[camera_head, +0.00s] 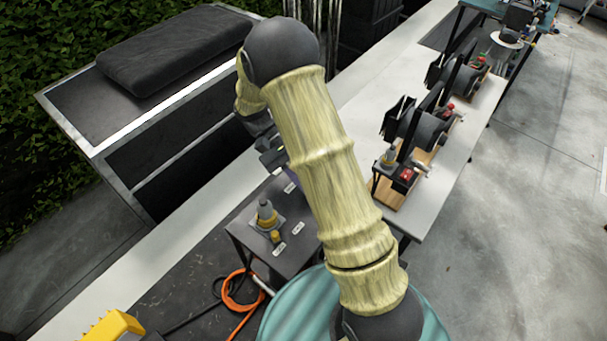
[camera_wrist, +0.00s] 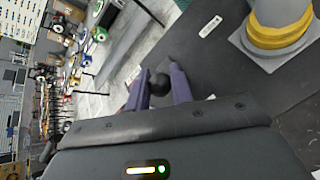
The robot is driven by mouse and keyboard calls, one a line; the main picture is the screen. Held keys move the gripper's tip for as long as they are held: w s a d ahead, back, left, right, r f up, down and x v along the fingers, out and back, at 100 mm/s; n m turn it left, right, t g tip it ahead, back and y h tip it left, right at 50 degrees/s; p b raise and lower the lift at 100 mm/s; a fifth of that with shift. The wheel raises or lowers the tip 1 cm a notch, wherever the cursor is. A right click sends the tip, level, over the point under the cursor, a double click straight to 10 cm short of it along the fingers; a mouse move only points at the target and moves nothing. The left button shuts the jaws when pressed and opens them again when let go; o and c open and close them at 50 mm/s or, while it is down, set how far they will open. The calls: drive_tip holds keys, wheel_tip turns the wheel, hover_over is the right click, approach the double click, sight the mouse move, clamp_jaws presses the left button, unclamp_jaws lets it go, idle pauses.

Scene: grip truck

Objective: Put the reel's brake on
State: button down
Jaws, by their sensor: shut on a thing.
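My gripper (camera_wrist: 160,88) is over the far side of a small dark table, its two purple fingers closed around a black ball knob (camera_wrist: 159,84). What the knob is fixed to is hidden. In the head view my arm covers most of the gripper; only a bit of purple finger (camera_head: 292,176) shows. A grey cone with a yellow band (camera_wrist: 277,25) stands on the dark table beside the gripper; it also shows in the head view (camera_head: 266,214). Several black reels (camera_head: 420,128) stand on wooden bases on the white bench; I cannot tell which part is a brake.
A red part (camera_head: 408,175) sits at the near end of the reel row. An orange cable (camera_head: 240,292) lies below. Concrete floor at right is clear.

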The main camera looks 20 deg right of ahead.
drive_tip(key=c, duration=1.4)
unclamp_jaws()
drive_tip(key=shift+w, duration=0.1)
drive_tip(key=shift+o, duration=0.7)
drive_tip(key=shift+w+f, duration=0.1)
drive_tip(key=shift+w, duration=0.1)
drive_tip(key=shift+s, duration=0.25)
drive_tip(key=shift+w+a+r+b, duration=0.2)
drive_tip(key=shift+w+b, duration=0.1)
drive_tip(key=shift+w, duration=0.1)
drive_tip(key=p+v, duration=0.7)
drive_tip(key=v, duration=0.9)
drive_tip(key=shift+w+a, duration=0.25)
drive_tip(key=shift+w, duration=0.05)
drive_tip(key=shift+w, duration=0.1)
